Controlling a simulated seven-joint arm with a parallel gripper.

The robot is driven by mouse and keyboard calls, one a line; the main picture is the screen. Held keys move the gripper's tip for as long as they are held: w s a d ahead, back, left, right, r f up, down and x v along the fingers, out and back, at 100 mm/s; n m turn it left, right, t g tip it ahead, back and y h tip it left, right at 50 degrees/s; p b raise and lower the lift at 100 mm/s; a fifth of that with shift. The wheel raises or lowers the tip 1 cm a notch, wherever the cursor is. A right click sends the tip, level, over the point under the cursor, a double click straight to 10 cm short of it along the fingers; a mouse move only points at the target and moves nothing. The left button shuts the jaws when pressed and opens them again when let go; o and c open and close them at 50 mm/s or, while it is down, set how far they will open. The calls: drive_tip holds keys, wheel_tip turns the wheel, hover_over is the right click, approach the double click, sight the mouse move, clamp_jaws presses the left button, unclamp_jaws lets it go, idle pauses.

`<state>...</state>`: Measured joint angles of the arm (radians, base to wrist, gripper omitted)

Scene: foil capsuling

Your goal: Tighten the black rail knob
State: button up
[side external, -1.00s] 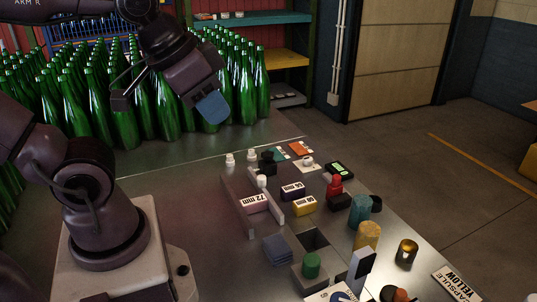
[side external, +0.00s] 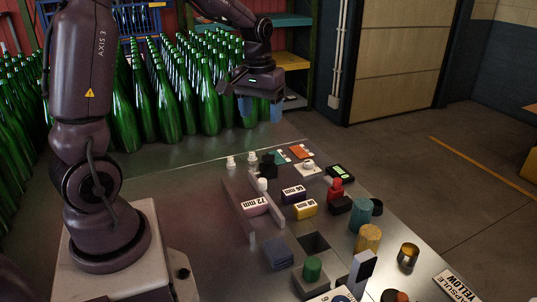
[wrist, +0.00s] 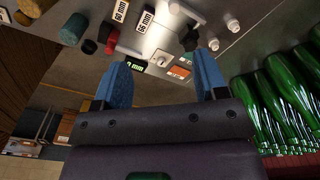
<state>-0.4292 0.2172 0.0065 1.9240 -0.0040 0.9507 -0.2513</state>
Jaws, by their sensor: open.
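A black knob-like part (side external: 268,166) sits at the far end of the grey rails (side external: 236,205) on the metal bench. It also shows in the wrist view (wrist: 188,38), beyond the right fingertip; its exact shape is too small to tell. A white knob (side external: 263,184) stands by the right rail. My gripper (side external: 261,110) is open and empty, its blue fingers pointing down. It hangs above the far part of the bench, well over and apart from the black part. In the wrist view my gripper (wrist: 160,60) has both fingers wide apart.
Two small white pegs (side external: 231,161) stand left of the black part. Labelled blocks (side external: 304,207), a red-topped stamp (side external: 335,188), a small display (side external: 340,171) and coloured cylinders (side external: 368,238) stand to the right. Green bottles (side external: 165,105) crowd the back left.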

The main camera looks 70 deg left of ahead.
sight(268, 156)
drive_tip(key=w+a+f+n, duration=0.4)
drive_tip(key=a+n, duration=0.1)
drive_tip(key=a, duration=0.2)
drive_tip(key=w+a+f+n, duration=0.4)
drive_tip(key=a+f+n, duration=0.1)
drive_tip(key=a, duration=0.2)
drive_tip(key=shift+g, duration=0.3)
wheel_tip(268, 156, down, 12)
drive_tip(key=shift+d, duration=0.1)
drive_tip(key=c, duration=0.9)
